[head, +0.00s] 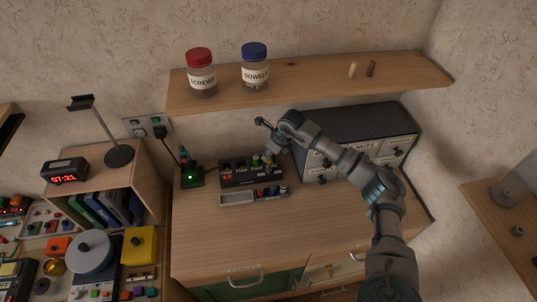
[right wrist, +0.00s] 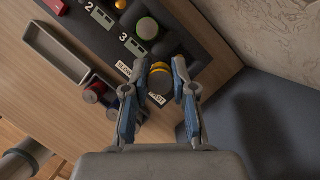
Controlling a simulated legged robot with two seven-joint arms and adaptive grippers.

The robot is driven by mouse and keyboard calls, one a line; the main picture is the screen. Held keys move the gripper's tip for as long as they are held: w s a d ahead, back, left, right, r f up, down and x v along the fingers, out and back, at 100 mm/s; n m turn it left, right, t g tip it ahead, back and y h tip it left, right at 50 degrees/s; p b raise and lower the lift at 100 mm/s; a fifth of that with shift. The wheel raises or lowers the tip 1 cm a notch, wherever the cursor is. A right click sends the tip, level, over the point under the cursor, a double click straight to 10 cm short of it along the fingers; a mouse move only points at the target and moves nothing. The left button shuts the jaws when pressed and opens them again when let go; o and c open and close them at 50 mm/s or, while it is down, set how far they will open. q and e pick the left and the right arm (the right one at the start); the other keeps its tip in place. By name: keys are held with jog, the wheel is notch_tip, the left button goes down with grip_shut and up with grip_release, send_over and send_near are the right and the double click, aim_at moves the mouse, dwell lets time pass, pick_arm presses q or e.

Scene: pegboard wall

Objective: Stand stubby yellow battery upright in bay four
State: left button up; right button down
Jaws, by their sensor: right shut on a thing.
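The stubby yellow battery (right wrist: 160,80) is between the fingers of my right gripper (right wrist: 166,72) in the right wrist view. The gripper is shut on it. The battery is seen nearly end-on, at the bay end of the black charger (right wrist: 104,22) past the marks 2 and 3. I cannot tell whether its base touches the bay floor. A green-topped battery (right wrist: 146,28) stands near mark 3. In the head view my right gripper (head: 271,154) is over the right end of the charger (head: 250,181). My left gripper is not in view.
A grey tray (head: 235,199) with small dark, red and blue pieces lies in front of the charger. A grey drawer cabinet (head: 310,165) stands close on the right. A shelf (head: 300,86) with two jars (head: 202,78) hangs above. The counter front (head: 225,235) is clear.

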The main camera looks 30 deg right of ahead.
jog(key=shift+w+d+f, duration=0.15)
jog(key=shift+w+d, duration=0.4)
jog(key=shift+d, duration=0.05)
jog(key=shift+w+d+f, duration=0.15)
jog(key=shift+w+d, duration=0.4)
jog(key=shift+w+d+f, duration=0.1)
jog(key=shift+d+f, duration=0.05)
jog(key=shift+d, duration=0.1)
jog(key=f, duration=0.3)
jog(key=shift+a, duration=0.6)
jog(key=c, duration=0.9)
grip_release()
jog(key=shift+c, duration=0.2)
jog(key=shift+d+f, duration=0.1)
jog(key=shift+d, duration=0.45)
jog(key=v, duration=0.6)
jog(key=shift+a+r, duration=0.3)
jog(key=shift+r, duration=0.1)
jog(key=shift+s+d+r, duration=0.15)
jog(key=shift+s+r, duration=0.15)
jog(key=shift+s, duration=0.05)
jog(key=shift+d, duration=0.15)
